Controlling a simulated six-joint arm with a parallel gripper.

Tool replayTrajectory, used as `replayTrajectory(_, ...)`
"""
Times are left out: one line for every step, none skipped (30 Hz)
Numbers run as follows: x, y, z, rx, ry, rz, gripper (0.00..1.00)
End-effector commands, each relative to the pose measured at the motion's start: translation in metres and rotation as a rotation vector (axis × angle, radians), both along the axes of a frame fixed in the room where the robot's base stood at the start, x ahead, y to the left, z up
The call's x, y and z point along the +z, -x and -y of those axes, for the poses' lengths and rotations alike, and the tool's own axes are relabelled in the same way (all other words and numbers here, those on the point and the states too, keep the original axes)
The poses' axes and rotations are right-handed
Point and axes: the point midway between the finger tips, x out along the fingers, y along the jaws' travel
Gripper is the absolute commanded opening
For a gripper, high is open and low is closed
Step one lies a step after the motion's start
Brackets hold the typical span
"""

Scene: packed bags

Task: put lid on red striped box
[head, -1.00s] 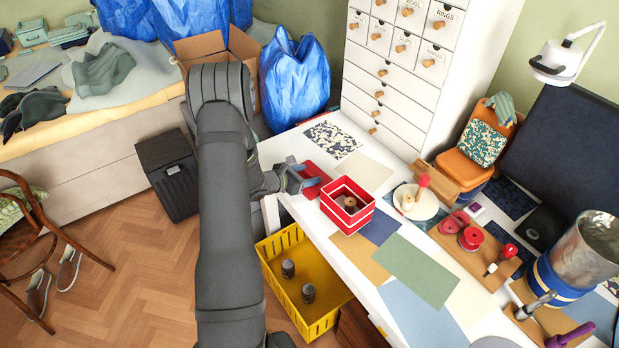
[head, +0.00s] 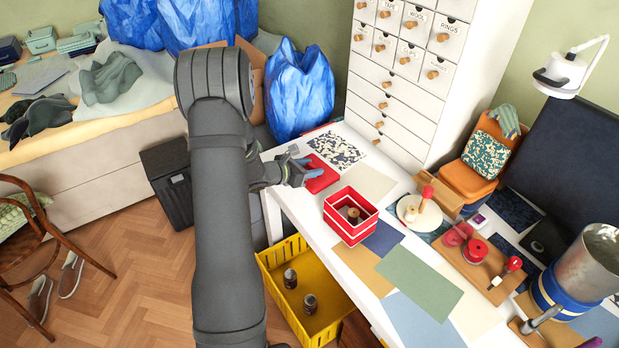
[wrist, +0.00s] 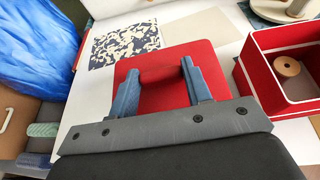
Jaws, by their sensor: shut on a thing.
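The red striped box (head: 351,226) stands open on the white table, with white lines around its red walls and a wooden spool inside. In the wrist view the box (wrist: 281,82) is at the right edge, apart from my gripper. The red lid (head: 320,178) is a flat square to the left of and behind the box. It also shows in the wrist view (wrist: 150,98), under my fingers. My gripper (wrist: 162,76) is shut on the lid's red raised handle, one blue-grey finger on each side. In the head view my gripper (head: 300,172) is over the table's left edge.
A patterned sheet (head: 336,149) and plain sheets lie flat around the lid and box. A yellow crate (head: 281,310) with two dark jars stands below the table edge. A white drawer cabinet (head: 400,100) rises behind. A white disc (head: 428,215) with red-topped items lies right of the box.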

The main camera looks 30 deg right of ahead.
Motion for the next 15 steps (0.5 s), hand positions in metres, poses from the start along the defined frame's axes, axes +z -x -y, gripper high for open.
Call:
replayTrajectory(0.008,0.0,0.0,0.0,0.001,0.003,0.14)
replayTrajectory(0.011,0.0,0.0,0.001,0.001,0.001,0.14)
replayTrajectory(0.015,0.001,0.0,0.001,0.001,0.001,0.14)
replayTrajectory(0.018,0.002,0.001,-0.001,0.002,0.002,0.14)
replayTrajectory(0.021,0.005,0.002,-0.002,0.002,0.002,0.14)
replayTrajectory(0.025,0.011,0.004,-0.004,0.003,0.001,0.14)
replayTrajectory(0.029,0.017,0.006,-0.007,0.004,0.001,0.14)
replayTrajectory(0.032,0.024,0.007,-0.008,0.005,0.001,0.14)
replayTrajectory(0.037,0.035,0.01,-0.009,0.006,0.0,0.14)
replayTrajectory(0.041,0.044,0.012,-0.013,0.007,0.0,0.14)
replayTrajectory(0.045,0.054,0.014,-0.014,0.009,0.0,0.14)
replayTrajectory(0.049,0.068,0.016,-0.015,0.009,-0.001,0.14)
replayTrajectory(0.053,0.079,0.016,-0.018,0.009,0.0,0.14)
replayTrajectory(0.056,0.09,0.017,-0.019,0.009,-0.001,0.14)
replayTrajectory(0.06,0.104,0.018,-0.02,0.009,-0.001,0.14)
